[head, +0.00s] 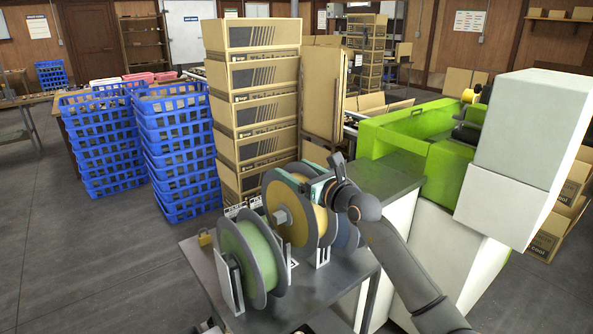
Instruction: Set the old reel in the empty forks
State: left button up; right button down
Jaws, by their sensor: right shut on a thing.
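A reel wound with yellow film (314,217), with grey flanges and a square grey hub end, stands upright over the grey bench. My right gripper (326,190) is at its right side and shut on it; the fingertips and exact contact are mostly hidden. White fork uprights (322,258) show below the yellow reel. I cannot tell whether its axle touches them. A reel with pale green film (258,251) stands nearer, between white fork plates (231,284). My left gripper is out of view.
The grey bench top (335,283) is bare at front right. Stacked cartons (262,100) and blue crates (180,150) rise behind. A green and white machine (425,135) stands right.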

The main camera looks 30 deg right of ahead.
jog(key=shift+f+b, duration=1.6)
jog(key=shift+f, duration=0.1)
jog(key=shift+f+b, duration=0.45)
jog(key=shift+f, duration=0.25)
jog(key=shift+f+b, duration=0.85)
jog(key=shift+f, duration=0.25)
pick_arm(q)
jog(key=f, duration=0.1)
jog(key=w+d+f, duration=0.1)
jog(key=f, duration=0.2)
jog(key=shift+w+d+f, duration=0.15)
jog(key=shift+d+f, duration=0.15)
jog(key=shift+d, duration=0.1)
pick_arm(e)
jog(key=shift+f, duration=0.25)
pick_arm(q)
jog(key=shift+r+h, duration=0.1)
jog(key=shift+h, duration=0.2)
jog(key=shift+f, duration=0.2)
pick_arm(e)
jog(key=shift+f, duration=0.2)
